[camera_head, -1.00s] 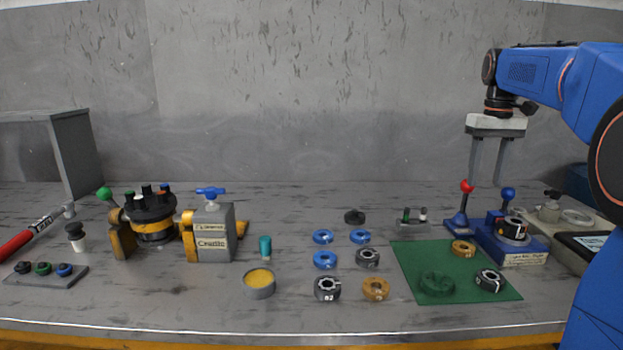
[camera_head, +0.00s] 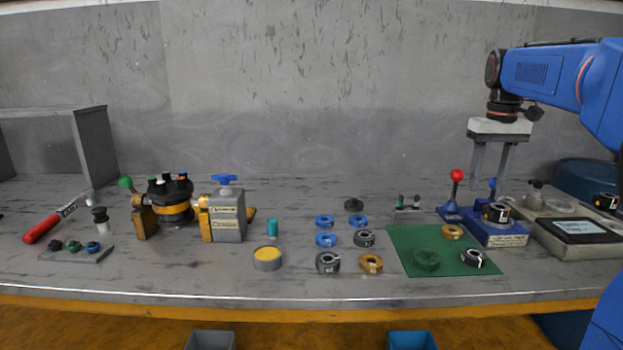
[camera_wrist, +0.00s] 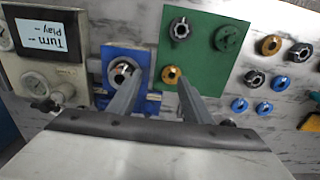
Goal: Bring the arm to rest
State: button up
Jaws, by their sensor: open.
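My gripper (camera_head: 492,170) hangs from my blue arm at the right, fingers pointing down, above the blue fixture (camera_head: 497,235) on the bench. Its two grey fingers are apart with nothing between them. In the wrist view the open fingers (camera_wrist: 158,88) reach toward the blue fixture (camera_wrist: 113,60) and the green mat (camera_wrist: 195,20). A dark ring part sits in the fixture.
The green mat (camera_head: 408,262) holds several rings. Blue, black and orange rings lie left of it. A red-knobbed lever (camera_head: 457,177) stands near the fixture. A gauge box with a screen (camera_head: 575,232) is at the right. A valve block (camera_head: 227,217) stands left.

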jog(key=s+a+f+t, duration=0.1)
jog(key=s+a+f, duration=0.3)
jog(key=s+f, duration=0.3)
jog(key=s+a+f+t, duration=0.2)
jog(key=s+a+f, duration=0.3)
jog(key=s, duration=0.8)
jog(key=s+a+f+t, duration=0.1)
jog(key=s+a+f, duration=0.3)
jog(key=s+f, duration=0.6)
jog(key=shift+a+f, duration=0.3)
jog(key=shift+f, duration=0.05)
